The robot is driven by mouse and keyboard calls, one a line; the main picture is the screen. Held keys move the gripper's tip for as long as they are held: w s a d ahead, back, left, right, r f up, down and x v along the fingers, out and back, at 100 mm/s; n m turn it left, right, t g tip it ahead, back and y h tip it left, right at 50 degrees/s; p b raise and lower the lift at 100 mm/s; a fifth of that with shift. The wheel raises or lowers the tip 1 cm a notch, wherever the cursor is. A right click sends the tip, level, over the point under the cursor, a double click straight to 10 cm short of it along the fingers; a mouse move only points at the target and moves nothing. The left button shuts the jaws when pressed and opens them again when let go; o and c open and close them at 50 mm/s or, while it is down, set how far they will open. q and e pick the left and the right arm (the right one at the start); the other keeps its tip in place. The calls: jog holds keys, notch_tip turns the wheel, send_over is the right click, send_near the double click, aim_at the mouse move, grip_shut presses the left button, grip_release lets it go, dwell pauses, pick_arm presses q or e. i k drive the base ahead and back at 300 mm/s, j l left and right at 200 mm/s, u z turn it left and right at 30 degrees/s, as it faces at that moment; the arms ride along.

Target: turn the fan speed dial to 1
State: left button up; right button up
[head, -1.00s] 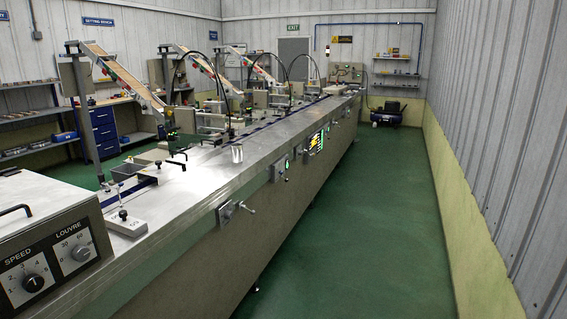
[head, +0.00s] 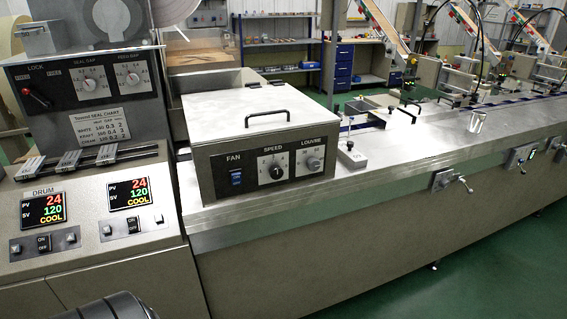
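The fan speed dial (head: 276,172) is a black round knob on a white plate marked SPEED. It sits in the middle of the front panel of a metal fan box (head: 258,112). A pale mark shows on the knob, but the scale figures are too small to tell which one it points at. The blue fan switch (head: 236,178) is left of the dial, under the word FAN. The grey louvre dial (head: 314,164) is right of it. Neither of my grippers is in view.
A small block with a black knob (head: 351,157) stands right of the box. Green floor lies in front.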

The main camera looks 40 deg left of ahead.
aim_at(275, 172)
jog(key=u, duration=1.45)
